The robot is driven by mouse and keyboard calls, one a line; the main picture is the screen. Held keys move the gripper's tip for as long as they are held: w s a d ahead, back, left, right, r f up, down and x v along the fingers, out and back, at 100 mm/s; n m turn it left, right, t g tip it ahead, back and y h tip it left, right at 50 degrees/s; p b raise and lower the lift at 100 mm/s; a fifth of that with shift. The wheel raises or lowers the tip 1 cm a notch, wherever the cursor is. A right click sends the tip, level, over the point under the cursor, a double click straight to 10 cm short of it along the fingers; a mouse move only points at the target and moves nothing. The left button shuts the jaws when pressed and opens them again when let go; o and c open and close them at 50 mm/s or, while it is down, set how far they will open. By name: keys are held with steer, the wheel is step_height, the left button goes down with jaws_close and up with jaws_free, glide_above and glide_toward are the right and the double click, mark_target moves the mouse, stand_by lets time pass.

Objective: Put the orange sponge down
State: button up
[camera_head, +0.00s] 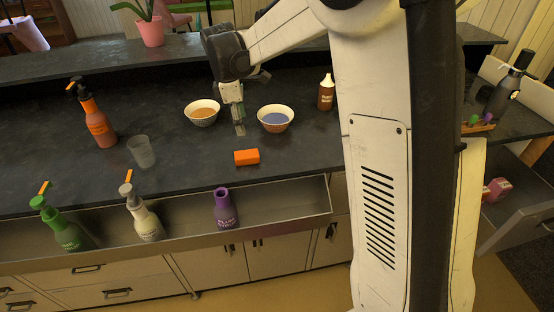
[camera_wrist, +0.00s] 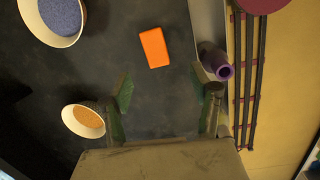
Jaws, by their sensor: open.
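The orange sponge (camera_head: 246,157) lies flat on the dark counter, near its front edge and in front of the bowl with blue contents. It also shows in the wrist view (camera_wrist: 154,47), beyond my fingertips and apart from them. My gripper (camera_head: 239,128) points down above the counter, between the two bowls and behind the sponge. In the wrist view my gripper (camera_wrist: 165,95) has its two fingers wide apart with nothing between them.
A bowl with orange contents (camera_head: 202,113) and a bowl with blue contents (camera_head: 276,119) flank my gripper. A brown bottle (camera_head: 326,92), a clear cup (camera_head: 141,152) and an orange pump bottle (camera_head: 97,121) stand on the counter. A purple bottle (camera_head: 225,209) stands in the front trough.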

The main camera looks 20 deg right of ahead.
steer(key=s+d+r+m+t+y, duration=0.15)
steer(key=s+r+m, duration=0.35)
steer(key=s, duration=0.6)
steer(key=s+r+m+t, duration=0.3)
steer(key=s+r+m, duration=0.2)
steer(key=s, duration=0.7)
steer(key=s+f+m+t, duration=0.2)
steer(key=s+f+m, duration=0.1)
steer(key=s, duration=0.5)
steer(key=shift+s+f+m, duration=0.15)
steer(key=shift+f+m, duration=0.1)
steer(key=shift+m, duration=0.45)
step_height(320, 180, down, 9)
steer(key=b, duration=0.9)
steer(key=shift+o, duration=0.5)
steer(key=shift+f, duration=0.1)
